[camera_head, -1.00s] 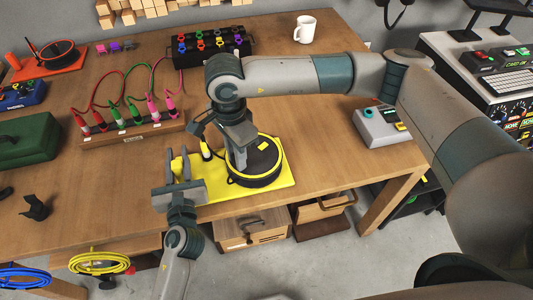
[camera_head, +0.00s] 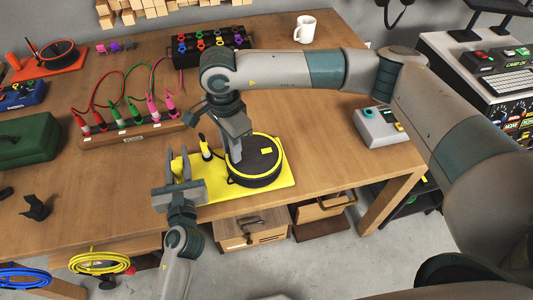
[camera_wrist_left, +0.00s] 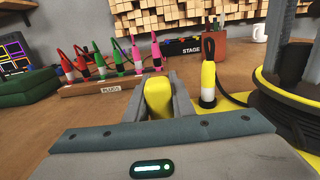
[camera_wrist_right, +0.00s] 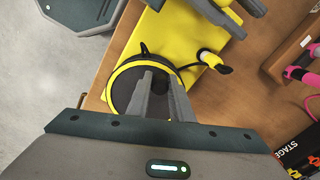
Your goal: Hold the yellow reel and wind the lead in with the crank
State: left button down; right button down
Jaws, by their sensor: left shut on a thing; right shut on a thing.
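The yellow reel is a yellow base plate (camera_head: 215,191) with a black, yellow-rimmed drum (camera_head: 262,165) on its right part, at the table's front edge. My left gripper (camera_head: 181,168) is shut on an upright yellow grip (camera_wrist_left: 158,98) at the plate's left end. My right gripper (camera_head: 237,158) points down onto the drum's top, its fingers closed together near the drum's left side. Little of the lead shows.
A wooden plug rack (camera_head: 130,132) with red, green and pink leads stands behind the reel. A black stage box (camera_head: 210,48) and a white mug (camera_head: 305,29) are farther back. A grey device (camera_head: 381,127) lies right. The table between is clear.

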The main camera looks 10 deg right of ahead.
jog(key=shift+w, duration=0.2)
dwell(0.3)
jog(key=shift+w+d, duration=0.2)
jog(key=shift+w, duration=0.45)
jog(key=shift+w+d, duration=0.2)
jog(key=shift+w, duration=0.45)
jog(key=shift+w+d, duration=0.9)
jog(key=shift+d, duration=0.1)
jog(key=shift+w+d, duration=0.15)
jog(key=shift+d, duration=0.5)
jog(key=shift+w+d, duration=0.15)
jog(key=shift+d, duration=0.5)
